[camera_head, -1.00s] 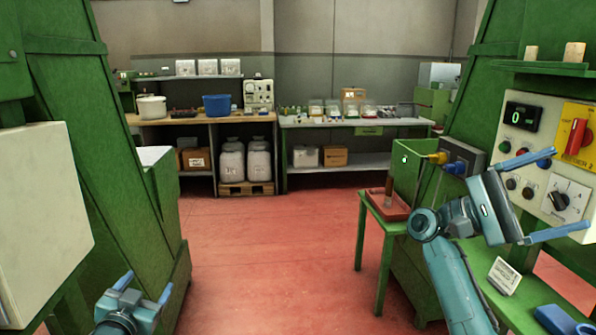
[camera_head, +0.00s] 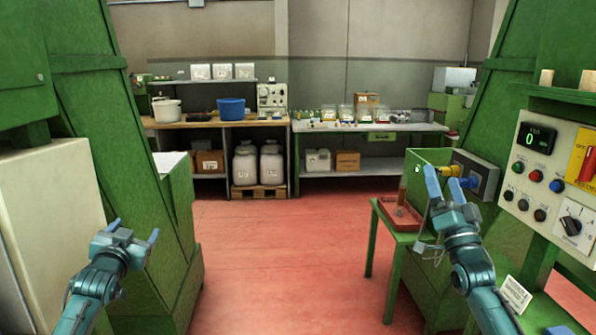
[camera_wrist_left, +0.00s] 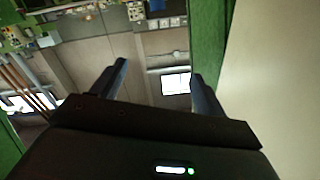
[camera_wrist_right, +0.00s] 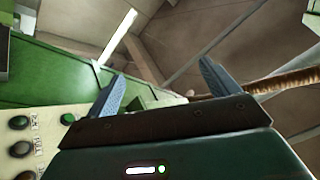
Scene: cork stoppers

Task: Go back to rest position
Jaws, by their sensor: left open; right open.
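My left gripper (camera_head: 133,231) is at the lower left of the head view, with its two blue fingers apart and nothing between them. My right gripper (camera_head: 450,178) is at the right of the head view. Its blue fingers point up and are apart and empty. The left wrist view shows the open left fingers (camera_wrist_left: 160,70) against the far wall and ceiling area. The right wrist view shows the open right fingers (camera_wrist_right: 161,72), with nothing held.
A control panel (camera_head: 553,200) with buttons and a knob stands right of my right gripper. A small green table with a red tray (camera_head: 396,215) is just left of it. Green machine frames (camera_head: 125,150) flank both sides. The red floor (camera_head: 280,260) between them is clear.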

